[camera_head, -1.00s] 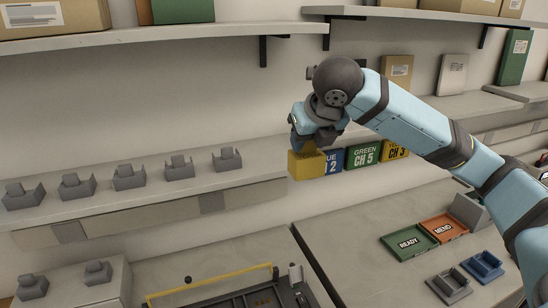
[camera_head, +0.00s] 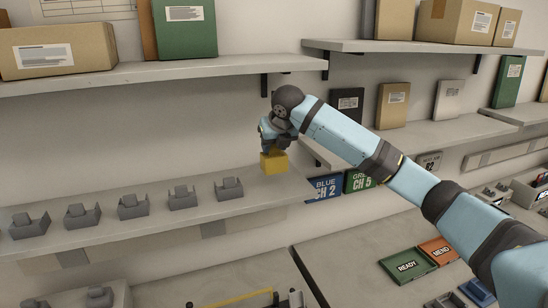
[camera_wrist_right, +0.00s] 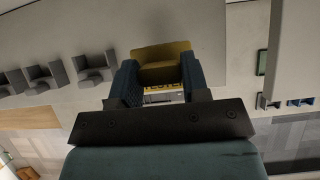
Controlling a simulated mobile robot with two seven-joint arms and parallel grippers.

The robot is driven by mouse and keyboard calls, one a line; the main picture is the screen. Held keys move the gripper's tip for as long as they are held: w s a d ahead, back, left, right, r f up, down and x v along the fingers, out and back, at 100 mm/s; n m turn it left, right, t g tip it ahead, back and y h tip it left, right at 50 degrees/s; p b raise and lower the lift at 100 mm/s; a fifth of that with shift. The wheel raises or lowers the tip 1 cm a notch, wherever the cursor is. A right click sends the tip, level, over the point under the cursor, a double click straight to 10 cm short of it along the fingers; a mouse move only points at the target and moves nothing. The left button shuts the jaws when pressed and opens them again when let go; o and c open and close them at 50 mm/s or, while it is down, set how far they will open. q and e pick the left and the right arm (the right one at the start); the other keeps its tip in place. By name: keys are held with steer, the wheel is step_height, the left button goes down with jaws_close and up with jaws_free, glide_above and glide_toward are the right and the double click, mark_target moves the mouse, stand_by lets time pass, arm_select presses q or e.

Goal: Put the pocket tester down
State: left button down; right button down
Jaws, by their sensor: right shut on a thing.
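The yellow pocket tester (camera_head: 273,164) is at the right end of the lower wall shelf (camera_head: 262,195), to the right of the row of grey holders. My right gripper (camera_head: 274,148) is above it and shut on it. I cannot tell if its underside touches the shelf. In the right wrist view the yellow tester (camera_wrist_right: 160,52) sits between the two dark blue fingers of the right gripper (camera_wrist_right: 161,80), with part of a printed label showing. My left gripper is not in view.
Several grey holders (camera_head: 133,207) stand in a row along the lower shelf, apparently empty. An upper shelf (camera_head: 170,72) carries boxes and binders. Blue CH 2 (camera_head: 324,188) and green CH 5 (camera_head: 357,181) signs hang on the wall to the right. A green READY tray (camera_head: 408,266) lies on the bench below.

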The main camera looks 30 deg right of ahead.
mark_target(276, 156)
steer(key=shift+s+d+f, duration=0.1)
steer(key=shift+s+f, duration=0.05)
steer(key=shift+f, duration=0.8)
steer(key=f+p, duration=0.2)
steer(key=f, duration=0.1)
steer(key=shift+w, duration=0.2)
steer(key=shift+f, duration=0.35)
steer(key=c, duration=0.8)
jaws_free()
steer(key=shift+o, duration=1)
